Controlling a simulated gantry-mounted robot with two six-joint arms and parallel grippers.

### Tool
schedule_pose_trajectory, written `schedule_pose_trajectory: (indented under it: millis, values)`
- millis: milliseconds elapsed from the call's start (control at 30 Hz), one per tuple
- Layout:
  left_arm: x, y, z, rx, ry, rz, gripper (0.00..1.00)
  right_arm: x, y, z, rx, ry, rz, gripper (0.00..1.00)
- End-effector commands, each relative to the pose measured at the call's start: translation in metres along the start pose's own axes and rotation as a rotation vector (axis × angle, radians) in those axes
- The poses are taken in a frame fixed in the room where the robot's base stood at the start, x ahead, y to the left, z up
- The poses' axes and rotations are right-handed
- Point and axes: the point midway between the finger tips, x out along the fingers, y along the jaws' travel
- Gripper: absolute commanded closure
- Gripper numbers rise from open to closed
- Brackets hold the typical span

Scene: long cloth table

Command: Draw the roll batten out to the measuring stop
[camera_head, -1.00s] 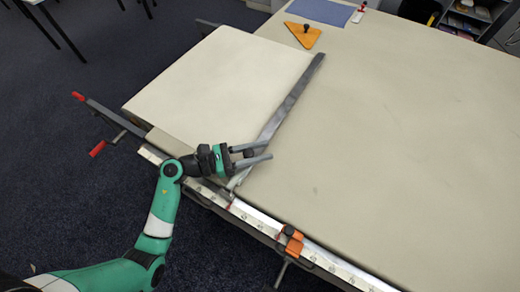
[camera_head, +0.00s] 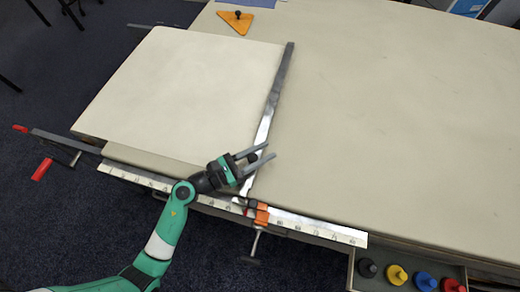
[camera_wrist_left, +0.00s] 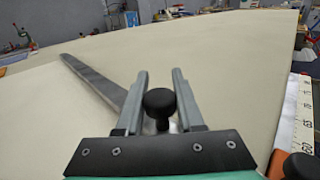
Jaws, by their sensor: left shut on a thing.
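The roll batten (camera_head: 269,112) is a long grey metal strip lying across the table at the right edge of a pale cloth sheet (camera_head: 185,85). My left gripper (camera_head: 271,151) is over its near part. In the left wrist view, the fingers (camera_wrist_left: 160,72) stand either side of the batten's black knob (camera_wrist_left: 159,102) and are shut on it; the batten (camera_wrist_left: 95,82) runs away to the left. The measuring stop (camera_head: 258,213), an orange clamp, sits on the white ruler (camera_head: 310,229) close to the batten's near end. I cannot tell whether they touch. My right gripper is out of view.
An orange triangle (camera_head: 237,20) with a black knob lies at the far edge. Red-handled clamp parts (camera_head: 42,169) stick out at the left. A drawer at the front right holds several coloured knobbed pieces, one yellow (camera_head: 396,275). The cloth table (camera_head: 400,130) right of the batten is clear.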

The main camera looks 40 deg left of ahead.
Motion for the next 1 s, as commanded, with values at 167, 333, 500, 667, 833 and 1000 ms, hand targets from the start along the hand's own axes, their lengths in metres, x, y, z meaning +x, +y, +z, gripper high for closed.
schedule_pose_trajectory:
  millis: [167, 333, 500, 667, 833, 1000]
  values:
    - [0.0, -0.001, 0.001, -0.001, -0.001, -0.005, 0.45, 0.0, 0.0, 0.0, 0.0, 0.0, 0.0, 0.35]
    - [0.0, -0.001, 0.0, -0.001, -0.001, -0.003, 0.35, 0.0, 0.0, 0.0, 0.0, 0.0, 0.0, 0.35]
    - [0.0, 0.0, 0.0, -0.001, -0.001, -0.002, 0.35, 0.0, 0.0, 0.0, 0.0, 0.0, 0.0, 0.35]
    - [-0.001, 0.0, 0.0, -0.001, 0.0, -0.002, 0.35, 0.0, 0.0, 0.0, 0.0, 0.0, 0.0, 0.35]
    - [-0.017, 0.001, -0.001, -0.003, 0.002, 0.002, 0.35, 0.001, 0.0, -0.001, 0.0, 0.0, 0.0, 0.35]
    - [-0.058, 0.002, 0.0, -0.004, 0.002, 0.006, 0.35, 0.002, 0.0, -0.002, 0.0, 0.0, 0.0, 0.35]
